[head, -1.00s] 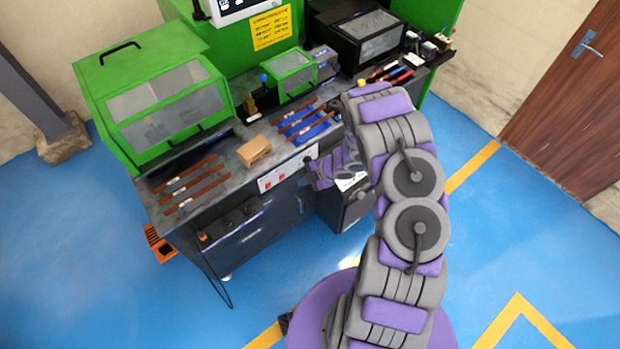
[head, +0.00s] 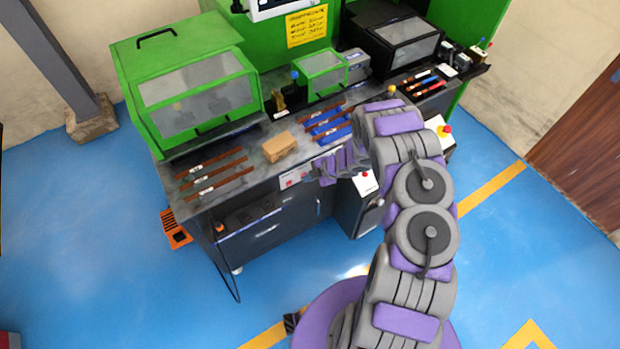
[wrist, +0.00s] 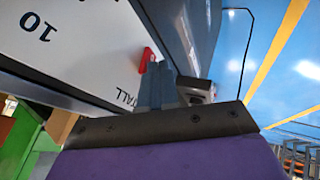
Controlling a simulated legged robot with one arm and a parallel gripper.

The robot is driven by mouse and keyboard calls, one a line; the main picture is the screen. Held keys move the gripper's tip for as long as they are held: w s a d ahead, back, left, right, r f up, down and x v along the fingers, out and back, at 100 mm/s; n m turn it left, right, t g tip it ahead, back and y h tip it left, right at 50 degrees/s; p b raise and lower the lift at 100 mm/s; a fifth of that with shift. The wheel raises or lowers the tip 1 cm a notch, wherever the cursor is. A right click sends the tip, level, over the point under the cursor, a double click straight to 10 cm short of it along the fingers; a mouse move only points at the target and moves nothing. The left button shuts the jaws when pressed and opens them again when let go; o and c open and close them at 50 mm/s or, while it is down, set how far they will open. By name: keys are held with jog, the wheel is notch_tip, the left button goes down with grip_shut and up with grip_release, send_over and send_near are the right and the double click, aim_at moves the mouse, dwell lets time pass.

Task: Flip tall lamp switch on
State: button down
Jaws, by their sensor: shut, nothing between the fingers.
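A white switch panel (head: 288,180) is on the bench front in the head view, partly covered by my arm; small red marks show on it. In the wrist view the panel (wrist: 75,45) fills the upper left and carries a printed "10" and "TALL". A red switch (wrist: 148,59) stands out from it near the "TALL" lettering. My gripper (wrist: 158,78) is shut and empty, its fingertips right beside the red switch; I cannot tell whether they touch it. In the head view my gripper (head: 312,179) is at the panel's right part.
A cardboard-brown block (head: 280,147) and several copper bars (head: 217,178) lie on the bench top above the panel. A dark cabinet (head: 358,205) with a red button stands right of the panel. An orange crate (head: 175,230) sits at the bench's left. The blue floor in front is open.

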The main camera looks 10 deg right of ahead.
jog(key=shift+w+d+r, duration=0.25)
jog(key=shift+w+r, duration=0.1)
jog(key=shift+w, duration=0.1)
jog(key=shift+w+a+r, duration=0.1)
jog(key=shift+w+r+p, duration=0.2)
jog(key=shift+r+p, duration=0.2)
jog(key=shift+r, duration=0.4)
jog(key=shift+f, duration=0.1)
jog(key=shift+s+a+f, duration=0.1)
jog(key=shift+s, duration=0.1)
